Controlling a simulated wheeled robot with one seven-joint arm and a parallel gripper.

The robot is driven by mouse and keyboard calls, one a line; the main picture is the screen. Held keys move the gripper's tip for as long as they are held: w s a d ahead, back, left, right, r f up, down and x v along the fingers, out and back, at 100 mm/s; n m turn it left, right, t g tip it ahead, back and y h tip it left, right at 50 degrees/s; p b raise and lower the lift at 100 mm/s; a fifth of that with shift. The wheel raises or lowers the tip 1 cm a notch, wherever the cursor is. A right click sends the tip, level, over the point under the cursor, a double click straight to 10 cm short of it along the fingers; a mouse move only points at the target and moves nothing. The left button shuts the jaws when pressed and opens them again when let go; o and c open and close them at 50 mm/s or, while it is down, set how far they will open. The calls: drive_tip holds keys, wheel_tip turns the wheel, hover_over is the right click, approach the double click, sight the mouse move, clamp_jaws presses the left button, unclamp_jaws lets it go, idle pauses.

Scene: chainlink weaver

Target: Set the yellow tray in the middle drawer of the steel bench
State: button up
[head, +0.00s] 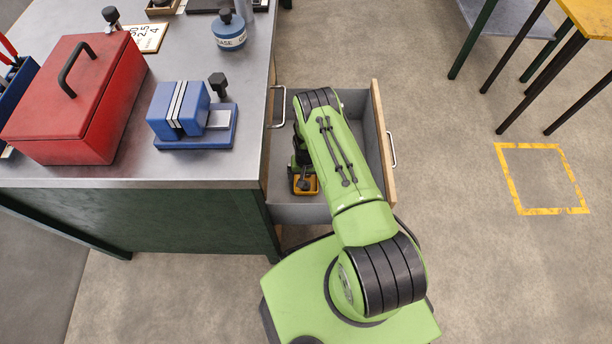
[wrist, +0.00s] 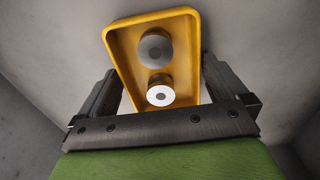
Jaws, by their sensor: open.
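The yellow tray (wrist: 124,50) lies on the grey floor of the open bench drawer (head: 356,112). In the wrist view it holds a grey round piece (wrist: 155,48) and a white-topped round piece (wrist: 160,92). In the head view only a small part of the tray (head: 313,182) shows, near the drawer's front-left corner. My gripper (wrist: 160,66) is open, with one finger on each side of the tray's near end. I cannot tell whether the fingers touch it. My arm hides much of the drawer. The steel bench (head: 130,178) stands at left; the drawer's level is unclear.
A red toolbox (head: 75,100), a blue vise (head: 192,115) and a blue tin (head: 229,34) stand on the bench top. The drawer front with its handle (head: 391,148) juts to the right. The floor with a yellow-taped square (head: 541,147) is clear; a yellow table (head: 590,15) stands beyond.

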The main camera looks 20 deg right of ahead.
wheel_tip(320, 180, up, 12)
drive_tip(key=p, duration=0.4)
drive_tip(key=shift+f, duration=0.15)
